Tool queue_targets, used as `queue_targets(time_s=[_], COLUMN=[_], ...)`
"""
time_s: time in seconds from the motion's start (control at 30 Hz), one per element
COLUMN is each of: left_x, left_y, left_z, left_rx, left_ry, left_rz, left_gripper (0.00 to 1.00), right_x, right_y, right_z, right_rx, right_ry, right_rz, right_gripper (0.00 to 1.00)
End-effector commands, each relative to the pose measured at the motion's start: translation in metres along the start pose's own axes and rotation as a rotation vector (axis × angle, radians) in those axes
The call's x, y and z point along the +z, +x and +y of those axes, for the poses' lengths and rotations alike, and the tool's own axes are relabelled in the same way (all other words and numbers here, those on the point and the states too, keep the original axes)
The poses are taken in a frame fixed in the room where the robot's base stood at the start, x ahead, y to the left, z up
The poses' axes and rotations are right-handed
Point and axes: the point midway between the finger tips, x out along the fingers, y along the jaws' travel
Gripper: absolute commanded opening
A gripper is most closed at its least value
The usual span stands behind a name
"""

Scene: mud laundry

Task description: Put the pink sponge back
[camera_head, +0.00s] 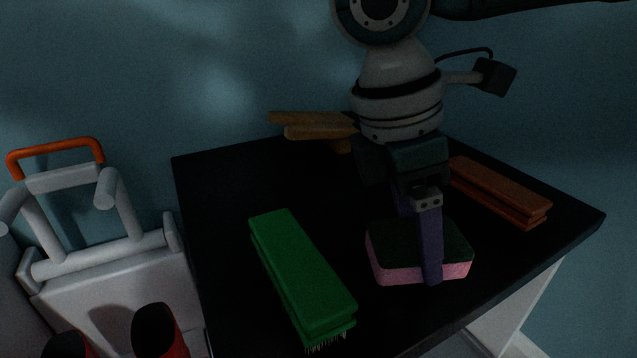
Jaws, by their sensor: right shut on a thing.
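The pink sponge (456,271) has a dark green top layer and sits at the front right of the black tabletop (225,190). My right gripper (430,270) reaches down over it from above, with one purple finger in front of the sponge's near side. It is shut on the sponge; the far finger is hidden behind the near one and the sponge. Whether the sponge touches the tabletop or is just above it, I cannot tell. My left gripper is not in view.
A green brush (300,275) lies left of the sponge. A reddish-brown brush (500,190) lies to the right, near the table's edge. Tan wooden pieces (310,125) lie at the back. A grey mop-bucket-like thing with an orange handle (55,150) and red boots (158,335) stand at left.

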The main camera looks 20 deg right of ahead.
Motion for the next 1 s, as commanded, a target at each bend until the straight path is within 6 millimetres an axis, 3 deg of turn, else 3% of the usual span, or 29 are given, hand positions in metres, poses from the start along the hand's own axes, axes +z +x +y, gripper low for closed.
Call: queue_targets(time_s=[0.03,0.2,0.53,1.0], left_x=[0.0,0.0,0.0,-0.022], left_y=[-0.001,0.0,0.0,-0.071], left_z=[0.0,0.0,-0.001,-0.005], left_rx=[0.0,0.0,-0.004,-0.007], left_ry=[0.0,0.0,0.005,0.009], left_rz=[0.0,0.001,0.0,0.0], left_gripper=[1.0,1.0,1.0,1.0], right_x=[0.0,0.0,0.001,0.002], right_y=[0.0,0.0,-0.005,-0.105], right_z=[0.0,0.0,0.0,0.0], right_rx=[0.0,0.0,0.001,0.0], right_ry=[-0.001,0.0,0.0,0.0], right_rz=[0.0,0.0,0.001,0.002], right_gripper=[0.8,0.99,1.0,1.0])
